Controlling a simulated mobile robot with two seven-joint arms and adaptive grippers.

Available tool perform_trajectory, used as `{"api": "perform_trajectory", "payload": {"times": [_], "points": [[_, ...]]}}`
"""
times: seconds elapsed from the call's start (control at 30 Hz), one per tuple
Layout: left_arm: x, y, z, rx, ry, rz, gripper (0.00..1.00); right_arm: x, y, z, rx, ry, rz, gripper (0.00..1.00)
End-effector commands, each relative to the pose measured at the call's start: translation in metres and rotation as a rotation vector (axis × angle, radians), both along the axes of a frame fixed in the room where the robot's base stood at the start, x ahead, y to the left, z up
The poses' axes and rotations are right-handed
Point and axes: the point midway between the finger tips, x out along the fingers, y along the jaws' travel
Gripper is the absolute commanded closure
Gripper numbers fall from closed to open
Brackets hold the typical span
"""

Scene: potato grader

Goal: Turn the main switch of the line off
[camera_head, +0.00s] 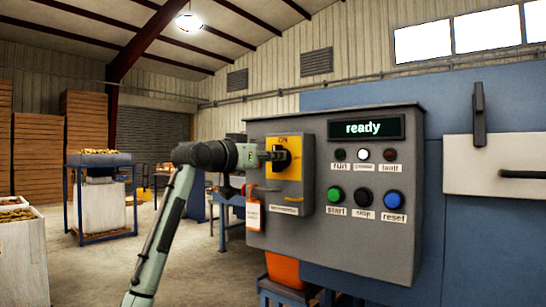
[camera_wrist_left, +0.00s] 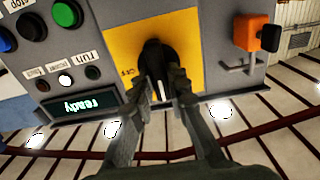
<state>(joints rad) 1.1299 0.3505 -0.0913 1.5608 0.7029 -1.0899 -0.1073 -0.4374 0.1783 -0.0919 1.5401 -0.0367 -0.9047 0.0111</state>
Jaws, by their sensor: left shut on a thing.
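The main switch is a black rotary knob (camera_head: 283,157) on a yellow plate (camera_head: 296,150) at the left of the grey control box. ON is printed at the plate's top; in the left wrist view, where the picture is turned over, OFF shows at the plate's left side. My left gripper (camera_head: 268,156) reaches it from the left. In the left wrist view the knob (camera_wrist_left: 155,58) sits between the fingers of my left gripper (camera_wrist_left: 168,88), which is shut on it. A white mark on the knob points toward the ON side. My right gripper is not in view.
The control box (camera_head: 400,250) has a display (camera_head: 366,129) reading "ready", lamps, and green, black and blue buttons. The middle lamp (camera_head: 363,155) is lit white. An orange-and-white tag (camera_head: 254,215) hangs below my gripper. A blue table (camera_head: 98,160) stands far left across open floor.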

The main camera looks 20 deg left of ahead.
Motion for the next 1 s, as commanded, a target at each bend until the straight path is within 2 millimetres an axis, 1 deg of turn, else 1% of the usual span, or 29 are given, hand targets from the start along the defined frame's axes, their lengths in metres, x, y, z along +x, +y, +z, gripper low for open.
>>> {"api": "perform_trajectory", "payload": {"times": [0.17,0.37,1.0], "points": [[-0.0003,-0.0003,-0.0004,0.065,-0.021,0.000,1.00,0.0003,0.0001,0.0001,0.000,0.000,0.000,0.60],[-0.0007,-0.0006,-0.0005,0.200,-0.070,0.001,1.00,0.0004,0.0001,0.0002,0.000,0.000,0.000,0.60],[-0.0017,-0.0038,-0.0034,0.771,-0.276,0.000,1.00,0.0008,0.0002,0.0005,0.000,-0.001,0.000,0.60]]}}
